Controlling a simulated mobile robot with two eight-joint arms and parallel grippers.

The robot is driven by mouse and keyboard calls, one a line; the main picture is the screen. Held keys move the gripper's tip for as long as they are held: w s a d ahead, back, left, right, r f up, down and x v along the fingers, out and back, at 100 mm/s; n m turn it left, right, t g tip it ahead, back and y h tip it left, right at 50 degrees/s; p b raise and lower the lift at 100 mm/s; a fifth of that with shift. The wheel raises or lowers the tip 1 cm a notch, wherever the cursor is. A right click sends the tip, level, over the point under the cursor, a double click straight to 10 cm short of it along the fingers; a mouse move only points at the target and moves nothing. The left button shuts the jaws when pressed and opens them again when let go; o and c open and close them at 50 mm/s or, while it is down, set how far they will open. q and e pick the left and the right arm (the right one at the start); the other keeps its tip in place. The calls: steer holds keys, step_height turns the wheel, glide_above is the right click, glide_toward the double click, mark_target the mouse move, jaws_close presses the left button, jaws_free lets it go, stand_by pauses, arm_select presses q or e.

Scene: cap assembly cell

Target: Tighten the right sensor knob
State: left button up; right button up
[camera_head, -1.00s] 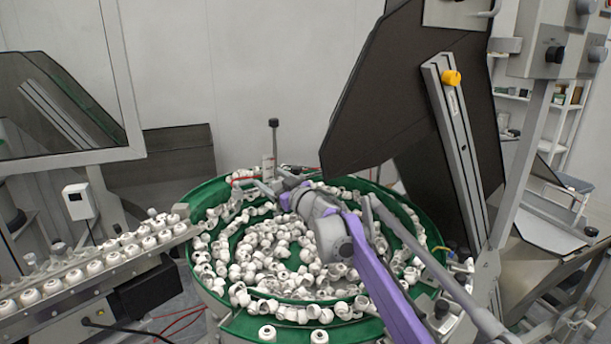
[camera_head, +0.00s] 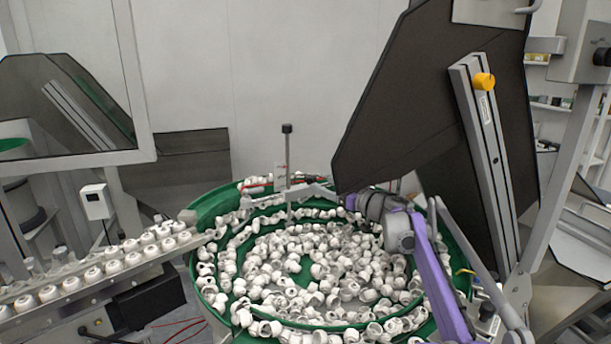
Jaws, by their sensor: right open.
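A thin upright post with a dark knob (camera_head: 287,129) on top stands at the back of the green bowl feeder (camera_head: 205,212). A small light sensor block and a red cable (camera_head: 258,187) are near the post. I cannot tell for sure which part is the right sensor knob. My right gripper (camera_head: 342,201) is at the end of the purple and grey arm, over the back of the bowl, to the right of the post and apart from its top knob. Its jaws are open; the fingertips are small and hard to make out. My left gripper is out of view.
White caps (camera_head: 290,265) fill the bowl. A loaded cap rail (camera_head: 105,275) runs in from the left. A large dark panel (camera_head: 420,100) hangs close above my right arm, beside a grey slotted bar with a yellow knob (camera_head: 484,82). The space above the bowl's left side is clear.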

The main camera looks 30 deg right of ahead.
steer(key=p+x, duration=0.1)
steer(key=x, duration=0.8)
steer(key=shift+w+a+p, duration=0.2)
steer(key=shift+w+p, duration=0.2)
jaws_close()
